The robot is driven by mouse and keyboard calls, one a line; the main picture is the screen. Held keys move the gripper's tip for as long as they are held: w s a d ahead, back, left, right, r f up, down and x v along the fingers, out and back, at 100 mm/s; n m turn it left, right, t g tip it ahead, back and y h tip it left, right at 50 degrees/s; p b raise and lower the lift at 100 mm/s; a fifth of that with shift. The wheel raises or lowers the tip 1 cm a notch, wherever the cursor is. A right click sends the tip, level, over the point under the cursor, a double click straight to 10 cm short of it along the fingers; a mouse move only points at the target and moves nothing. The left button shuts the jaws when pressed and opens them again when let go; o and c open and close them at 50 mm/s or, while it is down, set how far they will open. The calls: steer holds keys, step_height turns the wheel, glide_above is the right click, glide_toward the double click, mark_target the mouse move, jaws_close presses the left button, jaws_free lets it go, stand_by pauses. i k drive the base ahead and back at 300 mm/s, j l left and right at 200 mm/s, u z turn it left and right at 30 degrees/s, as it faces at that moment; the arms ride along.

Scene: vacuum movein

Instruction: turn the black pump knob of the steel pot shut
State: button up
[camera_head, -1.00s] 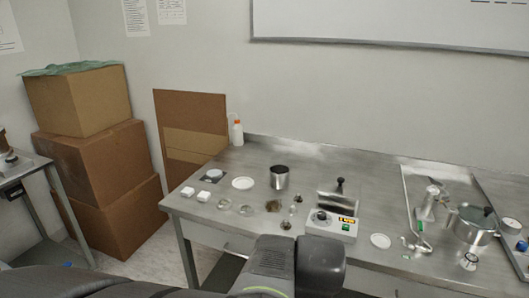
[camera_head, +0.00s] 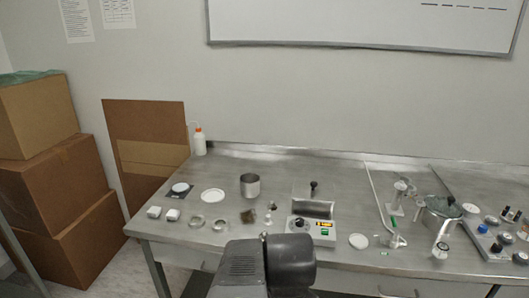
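A steel pot (camera_head: 434,218) with a clear-looking lid stands on the right part of the steel table in the head view. A small dark knob (camera_head: 455,211) shows at the right of its lid; its turn position is too small to read. A white fitting stands just left of the pot, and a small clear jar is in front of it. My dark grey arm links (camera_head: 265,265) show at the bottom middle, well left of the pot. My gripper itself is not in view.
The steel table (camera_head: 340,258) runs along the wall. A controller box (camera_head: 311,231), a steel cup (camera_head: 250,186) and white dishes stand left of the pot. A panel with several dark and blue caps (camera_head: 483,229) lies at the right. Cardboard boxes (camera_head: 60,170) are stacked at the left.

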mark_target(497, 247)
steer(key=z, duration=2)
